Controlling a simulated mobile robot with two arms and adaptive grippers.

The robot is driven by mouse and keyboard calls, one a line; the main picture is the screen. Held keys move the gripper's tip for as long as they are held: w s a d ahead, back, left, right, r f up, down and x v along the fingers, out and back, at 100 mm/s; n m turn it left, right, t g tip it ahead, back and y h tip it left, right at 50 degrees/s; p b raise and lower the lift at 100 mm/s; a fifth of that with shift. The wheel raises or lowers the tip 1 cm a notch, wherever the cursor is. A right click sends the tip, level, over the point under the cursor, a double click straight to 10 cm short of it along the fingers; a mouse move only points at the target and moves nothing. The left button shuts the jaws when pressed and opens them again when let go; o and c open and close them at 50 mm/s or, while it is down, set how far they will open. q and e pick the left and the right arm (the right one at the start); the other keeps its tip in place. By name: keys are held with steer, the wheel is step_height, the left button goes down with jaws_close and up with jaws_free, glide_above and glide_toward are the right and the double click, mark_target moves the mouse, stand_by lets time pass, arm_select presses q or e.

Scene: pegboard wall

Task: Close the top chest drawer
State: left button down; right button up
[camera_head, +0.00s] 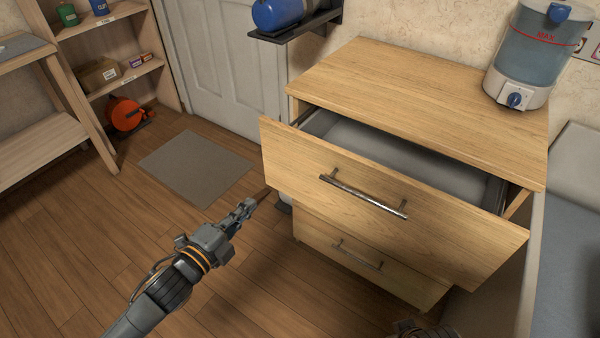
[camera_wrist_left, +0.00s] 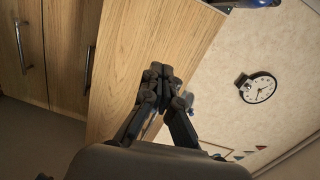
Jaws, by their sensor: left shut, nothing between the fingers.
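The wooden chest (camera_head: 430,95) has its top drawer (camera_head: 390,200) pulled well out, with its grey inside showing. A metal bar handle (camera_head: 362,197) is on the drawer front. The lower drawer (camera_head: 365,258) looks shut. My left gripper (camera_head: 248,207) is shut and empty, to the left of the drawer front and apart from it in the head view. In the left wrist view, its closed fingertips (camera_wrist_left: 158,74) show against a wood panel (camera_wrist_left: 135,50) of the chest; contact cannot be told. A dark part of my right arm shows at the bottom edge; its fingers are hidden.
A water dispenser (camera_head: 535,55) stands on the chest top. A dark wall shelf (camera_head: 295,30) holds a blue cylinder (camera_head: 278,12). A grey mat (camera_head: 196,165) lies on the open wooden floor at left. A grey-topped unit (camera_head: 570,240) stands close at the chest's right.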

arm_select(q)
step_height(320, 180, up, 2)
steer(key=d+m+h, duration=0.1)
steer(key=d+m, duration=0.1)
steer(key=b, duration=0.1)
glide_toward(299, 159)
steer(key=b+x, duration=0.1)
steer(key=x, duration=0.6)
steer(key=shift+b, duration=0.3)
arm_select(e)
steer(key=v, duration=0.2)
steer(key=shift+s+d+r, duration=0.1)
steer(key=shift+d+r, duration=0.2)
